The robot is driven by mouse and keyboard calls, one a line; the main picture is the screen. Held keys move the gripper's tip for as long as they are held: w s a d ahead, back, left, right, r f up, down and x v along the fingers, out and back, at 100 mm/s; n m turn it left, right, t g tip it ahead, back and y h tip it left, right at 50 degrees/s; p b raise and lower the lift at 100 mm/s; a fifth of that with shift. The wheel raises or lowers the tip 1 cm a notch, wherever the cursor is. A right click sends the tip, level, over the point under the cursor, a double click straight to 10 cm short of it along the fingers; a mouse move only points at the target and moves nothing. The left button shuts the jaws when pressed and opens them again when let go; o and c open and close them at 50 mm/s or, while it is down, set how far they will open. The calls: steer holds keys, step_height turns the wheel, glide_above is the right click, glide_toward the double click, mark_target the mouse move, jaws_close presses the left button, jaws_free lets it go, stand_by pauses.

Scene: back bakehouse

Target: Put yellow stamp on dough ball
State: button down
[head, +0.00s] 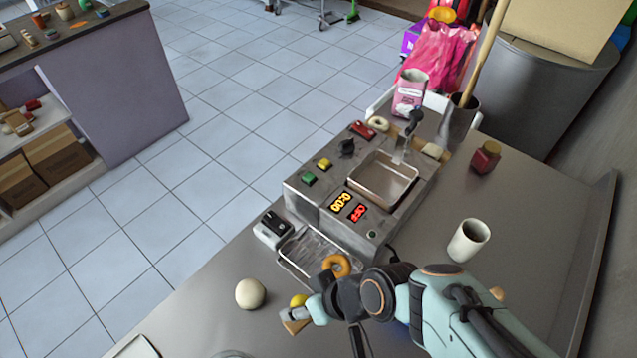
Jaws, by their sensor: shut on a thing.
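A pale, round dough ball (251,293) sits on the grey metal worktop at the lower middle of the head view. My gripper (297,312) is just to its right, apart from it in the picture. It is shut on the yellow stamp (299,300), of which only a small rounded yellow part shows at the fingers. The rest of the stamp is hidden by my gripper, so I cannot tell its tilt or its height above the worktop.
A fryer (320,205) with an open basin stands behind my gripper. A wire rack (300,257) and a ring doughnut (337,265) are close behind my wrist. A white cup (468,240) stands to the right. The worktop's left edge runs behind the dough ball.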

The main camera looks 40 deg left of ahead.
steer(key=s+a+r+n, duration=0.1)
steer(key=s+a+n, duration=0.1)
steer(key=s, duration=0.2)
glide_above(248, 290)
steer(key=shift+g, duration=0.4)
step_height(248, 290, down, 9)
steer(key=shift+d+f, duration=0.15)
steer(key=shift+f, duration=1.65)
steer(key=shift+f, duration=0.1)
steer(key=c, duration=0.8)
jaws_free()
